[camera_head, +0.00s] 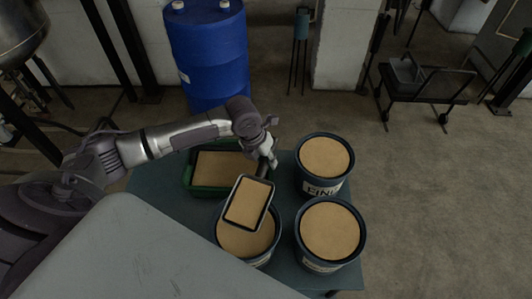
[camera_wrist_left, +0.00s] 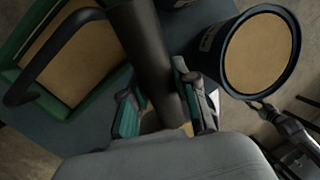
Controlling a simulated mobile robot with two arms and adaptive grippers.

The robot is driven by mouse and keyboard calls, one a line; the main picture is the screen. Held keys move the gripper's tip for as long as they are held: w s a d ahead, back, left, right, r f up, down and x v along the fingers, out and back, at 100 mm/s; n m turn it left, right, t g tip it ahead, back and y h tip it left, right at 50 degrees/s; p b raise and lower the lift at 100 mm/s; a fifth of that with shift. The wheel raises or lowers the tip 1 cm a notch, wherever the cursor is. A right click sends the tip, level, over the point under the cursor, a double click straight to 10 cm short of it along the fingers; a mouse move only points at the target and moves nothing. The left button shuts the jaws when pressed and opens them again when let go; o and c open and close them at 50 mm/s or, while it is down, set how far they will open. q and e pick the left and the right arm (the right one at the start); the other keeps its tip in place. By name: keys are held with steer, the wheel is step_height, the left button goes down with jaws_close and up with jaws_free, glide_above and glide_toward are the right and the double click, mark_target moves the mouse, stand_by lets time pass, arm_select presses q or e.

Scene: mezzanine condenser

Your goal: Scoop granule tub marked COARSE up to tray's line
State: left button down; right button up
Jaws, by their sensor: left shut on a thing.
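My left gripper (camera_head: 267,166) is shut on the dark handle of a scoop (camera_head: 247,203). The scoop's rectangular pan is full of tan granules and sits over a tub (camera_head: 268,258), covering part of it. The wrist view shows the fingers (camera_wrist_left: 163,105) on both sides of the handle (camera_wrist_left: 148,50). A green tray (camera_head: 188,179) with tan granules lies behind and left of the scoop; its line is not visible. One tub (camera_head: 309,182) at the back right bears a label reading like FINE. Another tub (camera_head: 316,264) stands in front of it; its label is unreadable.
The tubs and tray stand close together on a dark teal table (camera_head: 150,186). A blue drum (camera_head: 207,60) stands behind the table. A pillar (camera_head: 344,45) and a dark cart (camera_head: 425,90) are farther back. Open floor (camera_head: 440,200) lies to the right.

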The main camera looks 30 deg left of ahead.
arm_select(q)
steer(key=shift+s+a+r, duration=0.1)
steer(key=shift+r, duration=0.1)
steer(key=shift+a+r+g+p, duration=0.2)
steer(key=shift+r+g+p, duration=0.25)
steer(key=shift+r, duration=0.4)
steer(key=shift+w+r+g, duration=0.15)
steer(key=shift+w+g, duration=0.1)
steer(key=shift+g, duration=0.1)
steer(key=shift+w+r+g+p, duration=0.15)
steer(key=shift+r+g+p, duration=0.15)
steer(key=shift+r+p, duration=0.1)
arm_select(e)
steer(key=shift+s+a+r, duration=0.75)
steer(key=shift+s+r, duration=0.1)
steer(key=shift+s, duration=0.1)
arm_select(q)
steer(key=shift+f, duration=0.1)
arm_select(e)
steer(key=shift+s, duration=0.3)
